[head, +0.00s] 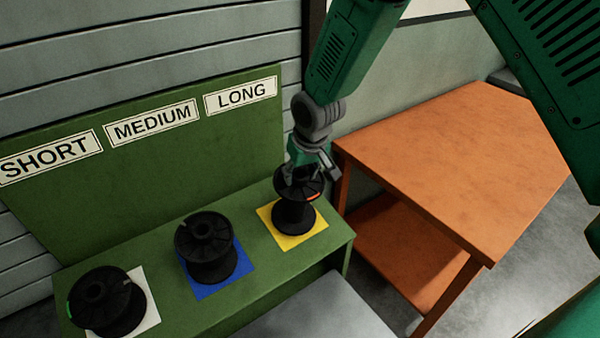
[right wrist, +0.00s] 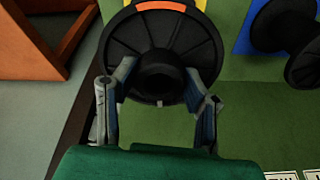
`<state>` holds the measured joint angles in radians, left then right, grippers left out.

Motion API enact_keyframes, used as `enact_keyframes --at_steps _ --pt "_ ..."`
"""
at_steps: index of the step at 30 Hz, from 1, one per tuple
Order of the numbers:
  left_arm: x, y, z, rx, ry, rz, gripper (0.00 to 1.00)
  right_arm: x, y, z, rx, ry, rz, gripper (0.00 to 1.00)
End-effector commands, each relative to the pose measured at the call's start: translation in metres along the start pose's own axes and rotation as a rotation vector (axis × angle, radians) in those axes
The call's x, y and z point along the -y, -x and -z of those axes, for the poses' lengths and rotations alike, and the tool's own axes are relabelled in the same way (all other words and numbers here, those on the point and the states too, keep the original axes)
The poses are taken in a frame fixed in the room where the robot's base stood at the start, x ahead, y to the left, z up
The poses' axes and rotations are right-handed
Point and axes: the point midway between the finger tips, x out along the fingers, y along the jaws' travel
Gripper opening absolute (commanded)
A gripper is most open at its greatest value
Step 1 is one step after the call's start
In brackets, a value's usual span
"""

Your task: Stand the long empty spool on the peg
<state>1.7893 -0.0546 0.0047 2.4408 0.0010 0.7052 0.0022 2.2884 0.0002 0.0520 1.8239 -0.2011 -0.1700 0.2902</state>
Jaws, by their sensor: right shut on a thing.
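The long black spool (head: 296,217) is upright at the yellow square (head: 268,216) under the LONG label. An orange mark shows on its top flange. My right gripper (head: 312,170) comes down from above and is shut on the spool's upper end. In the right wrist view the fingers of my right gripper (right wrist: 160,100) are on either side of the hub, over the dark top flange of the spool (right wrist: 128,42). I cannot tell whether its base touches the square. No peg is visible. My left gripper is out of view.
A medium spool (head: 208,252) stands on a blue square and another black spool (head: 104,300) on a white one, both on the green bench (head: 160,250). The labelled green board (head: 230,150) stands behind. An orange table (head: 450,160) to the right has a clear top.

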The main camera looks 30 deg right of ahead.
Motion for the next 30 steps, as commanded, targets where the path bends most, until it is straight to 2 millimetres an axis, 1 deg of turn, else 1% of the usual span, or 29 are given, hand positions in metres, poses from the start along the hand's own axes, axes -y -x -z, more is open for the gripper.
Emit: enact_keyframes --at_steps 8,9,10,11,19,22,26,30 --pt "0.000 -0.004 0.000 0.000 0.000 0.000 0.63 0.000 -0.007 -0.001 -0.001 0.000 0.000 0.00" --pt "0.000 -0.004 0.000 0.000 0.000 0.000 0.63 0.000 -0.007 -0.001 -0.001 0.000 0.000 0.46" --pt "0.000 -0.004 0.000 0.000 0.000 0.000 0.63 0.000 -0.007 0.000 -0.001 0.000 0.000 0.56" --pt "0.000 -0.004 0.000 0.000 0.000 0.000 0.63 0.000 -0.007 0.000 -0.001 0.000 0.000 0.63" --pt "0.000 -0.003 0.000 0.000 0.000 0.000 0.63 0.000 -0.007 -0.001 0.001 0.000 0.000 0.63" --pt "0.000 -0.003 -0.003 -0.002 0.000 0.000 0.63 0.000 -0.003 0.000 -0.001 0.000 0.000 0.63" --pt "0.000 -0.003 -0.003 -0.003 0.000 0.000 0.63 0.000 0.014 0.000 -0.003 0.001 0.000 0.63" --pt "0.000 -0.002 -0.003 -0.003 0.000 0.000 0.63 0.000 0.044 0.001 -0.006 0.001 0.001 0.63"
